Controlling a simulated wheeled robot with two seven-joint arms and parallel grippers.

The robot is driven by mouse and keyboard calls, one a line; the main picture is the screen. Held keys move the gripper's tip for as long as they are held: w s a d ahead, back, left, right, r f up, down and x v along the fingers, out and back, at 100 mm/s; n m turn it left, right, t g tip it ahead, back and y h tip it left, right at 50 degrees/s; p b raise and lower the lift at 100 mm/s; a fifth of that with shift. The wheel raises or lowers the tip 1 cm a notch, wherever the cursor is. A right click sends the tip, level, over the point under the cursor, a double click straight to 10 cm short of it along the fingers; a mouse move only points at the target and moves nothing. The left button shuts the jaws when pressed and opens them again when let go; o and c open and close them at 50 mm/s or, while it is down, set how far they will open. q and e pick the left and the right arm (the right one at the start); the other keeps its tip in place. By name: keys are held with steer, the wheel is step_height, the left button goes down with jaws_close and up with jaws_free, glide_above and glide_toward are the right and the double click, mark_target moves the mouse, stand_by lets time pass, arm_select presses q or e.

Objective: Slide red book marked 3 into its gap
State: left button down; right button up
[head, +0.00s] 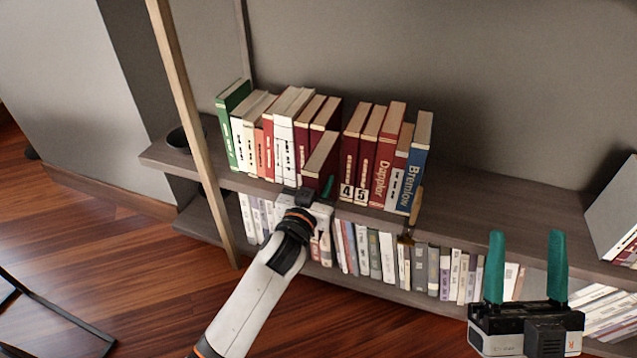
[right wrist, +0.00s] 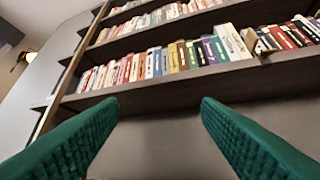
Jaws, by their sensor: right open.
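The red book (head: 320,162) juts out from the front of the upper shelf's row, left of the red books marked 4 (head: 348,165) and 5 (head: 365,165). Its lower spine is hidden by my left gripper, so I cannot read its mark. My left gripper (head: 315,192) is at the lower spine, with one green finger showing along the book's right side; it appears shut on the book. The gap behind the book is mostly hidden. My right gripper (head: 527,240) is open and empty at the lower right, and its two fingers (right wrist: 160,125) show apart in the right wrist view.
A green book (head: 234,120) ends the row on the left and a blue book (head: 417,160) on the right. A brush (head: 411,222) hangs at the shelf edge. A wooden post (head: 190,120) stands at left.

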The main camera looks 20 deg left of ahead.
arm_select(q)
steer(key=shift+r, duration=0.2)
arm_select(e)
steer(key=shift+w+f+g+h, duration=0.4)
steer(key=shift+w+f+g, duration=0.1)
steer(key=shift+f, duration=0.1)
arm_select(q)
steer(key=shift+p, duration=0.3)
arm_select(e)
steer(key=shift+w+a+f, duration=0.1)
steer(key=shift+w+f, duration=0.05)
steer(key=shift+w, duration=0.05)
steer(key=shift+w+f+g, duration=0.25)
steer(key=shift+f+g, duration=0.05)
steer(key=shift+g, duration=0.2)
steer(key=shift+f, duration=0.15)
stand_by(0.5)
arm_select(q)
steer(key=shift+p, duration=0.3)
arm_select(e)
steer(key=shift+w+f+g, duration=0.4)
steer(key=shift+f+g, duration=0.15)
steer(key=shift+g, duration=0.05)
arm_select(q)
steer(key=shift+w, duration=0.2)
